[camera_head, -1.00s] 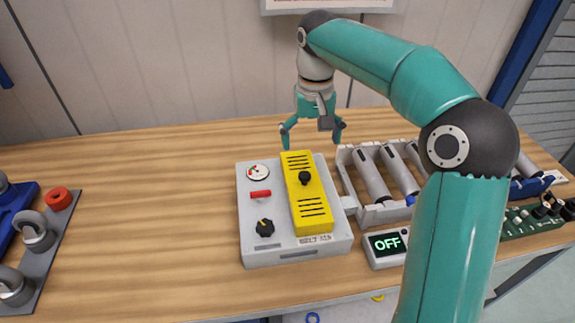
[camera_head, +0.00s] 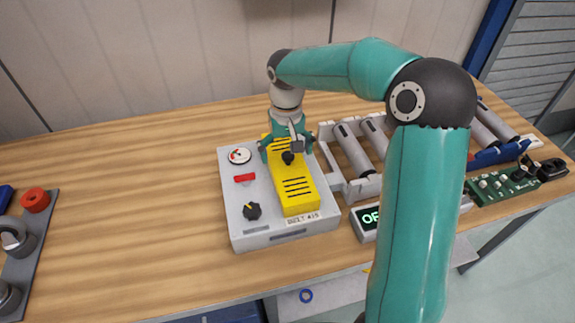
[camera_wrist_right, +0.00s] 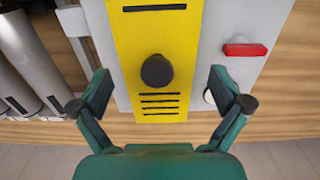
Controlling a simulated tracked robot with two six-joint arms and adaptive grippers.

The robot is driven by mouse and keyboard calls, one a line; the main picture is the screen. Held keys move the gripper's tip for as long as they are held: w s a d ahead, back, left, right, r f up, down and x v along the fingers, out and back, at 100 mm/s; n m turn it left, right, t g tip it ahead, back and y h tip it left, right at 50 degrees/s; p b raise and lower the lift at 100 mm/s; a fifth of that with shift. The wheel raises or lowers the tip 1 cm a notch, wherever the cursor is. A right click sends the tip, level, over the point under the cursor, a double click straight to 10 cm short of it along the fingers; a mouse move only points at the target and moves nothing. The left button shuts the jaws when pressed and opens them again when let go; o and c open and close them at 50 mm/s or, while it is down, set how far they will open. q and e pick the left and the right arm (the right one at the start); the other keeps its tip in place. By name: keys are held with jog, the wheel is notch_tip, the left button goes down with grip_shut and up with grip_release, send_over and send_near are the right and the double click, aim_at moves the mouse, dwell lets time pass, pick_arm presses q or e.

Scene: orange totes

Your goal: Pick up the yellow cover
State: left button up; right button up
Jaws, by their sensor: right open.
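The yellow cover (camera_head: 296,191) lies on the right part of a light grey box (camera_head: 240,215). It has dark slots and a black knob (camera_head: 288,158) on top. My right gripper (camera_head: 287,150) is over the cover's far end, pointing down. In the right wrist view, its two fingers (camera_wrist_right: 166,92) are spread wide, one on each side of the yellow cover (camera_wrist_right: 158,40) and its black knob (camera_wrist_right: 156,70). No contact with the knob shows there. My left gripper is not in view.
The box also carries a gauge (camera_head: 240,156), a red handle (camera_head: 245,178) and a black dial (camera_head: 252,211). A rack of grey cylinders (camera_head: 352,150) and a display unit (camera_head: 365,222) stand to the right. A green circuit board (camera_head: 497,186) lies further right.

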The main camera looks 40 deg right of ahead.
aim_at(288, 167)
jog(key=shift+s+f+p, duration=0.2)
jog(key=shift+f+p, duration=0.45)
jog(key=shift+f, duration=1.9)
jog(key=c, duration=1.1)
jog(key=shift+r, duration=0.1)
jog(key=shift+c, duration=0.2)
